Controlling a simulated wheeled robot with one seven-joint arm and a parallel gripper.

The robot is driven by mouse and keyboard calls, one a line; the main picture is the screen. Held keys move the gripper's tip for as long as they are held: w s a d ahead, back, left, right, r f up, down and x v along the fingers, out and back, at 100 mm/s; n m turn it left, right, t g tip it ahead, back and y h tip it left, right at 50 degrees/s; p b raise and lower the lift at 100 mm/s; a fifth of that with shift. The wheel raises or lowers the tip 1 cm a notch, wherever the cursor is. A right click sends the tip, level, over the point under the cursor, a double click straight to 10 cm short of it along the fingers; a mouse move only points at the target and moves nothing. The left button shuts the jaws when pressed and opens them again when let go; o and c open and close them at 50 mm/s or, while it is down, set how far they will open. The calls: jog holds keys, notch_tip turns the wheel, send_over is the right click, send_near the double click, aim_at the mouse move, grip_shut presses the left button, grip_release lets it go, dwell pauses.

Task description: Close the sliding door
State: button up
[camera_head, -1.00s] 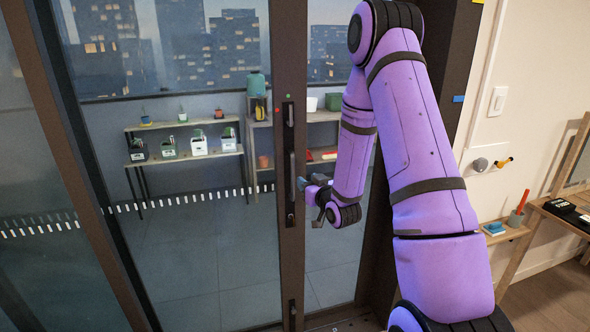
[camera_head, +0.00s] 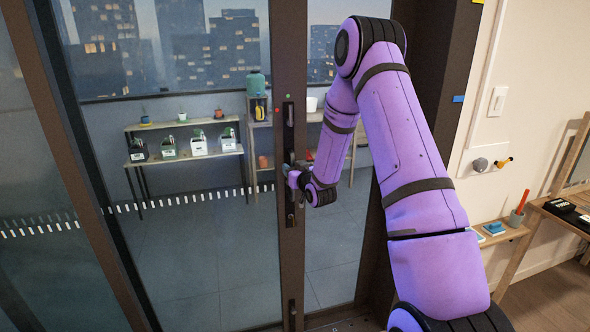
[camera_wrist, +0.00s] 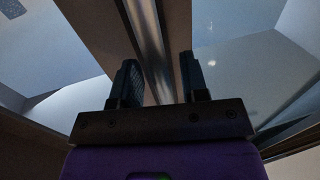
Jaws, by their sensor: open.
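The sliding door has glass panes in dark frames. Its upright stile (camera_head: 291,250) stands left of my arm in the head view, with a gap to the dark jamb (camera_head: 377,235) at right. A vertical handle (camera_head: 292,150) sits on the stile, its middle partly hidden by my gripper (camera_head: 291,172). In the wrist view my gripper (camera_wrist: 158,85) is open, its two dark fingers apart. A shiny vertical bar, the handle (camera_wrist: 150,40), runs up between and beyond the fingers. Whether the fingers touch it I cannot tell.
Behind the glass are shelves (camera_head: 185,158) with pots and boxes. A light switch (camera_head: 497,101) and knobs (camera_head: 481,165) are on the right wall. A wooden bench (camera_head: 520,230) with small items stands at right.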

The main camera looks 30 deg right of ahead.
jog(key=shift+c, duration=0.2)
grip_shut()
jog(key=shift+d, duration=0.1)
jog(key=s+d, duration=0.4)
jog(key=d, duration=1)
jog(key=s+d, duration=0.4)
jog(key=d, duration=1)
jog(key=s+d, duration=0.4)
jog(key=d, duration=1.1)
jog(key=shift+s, duration=0.3)
jog(key=shift+d+r, duration=0.1)
jog(key=shift+d, duration=0.05)
jog(key=shift+c, duration=0.4)
grip_release()
jog(key=shift+d, duration=0.15)
jog(key=shift+o, duration=0.6)
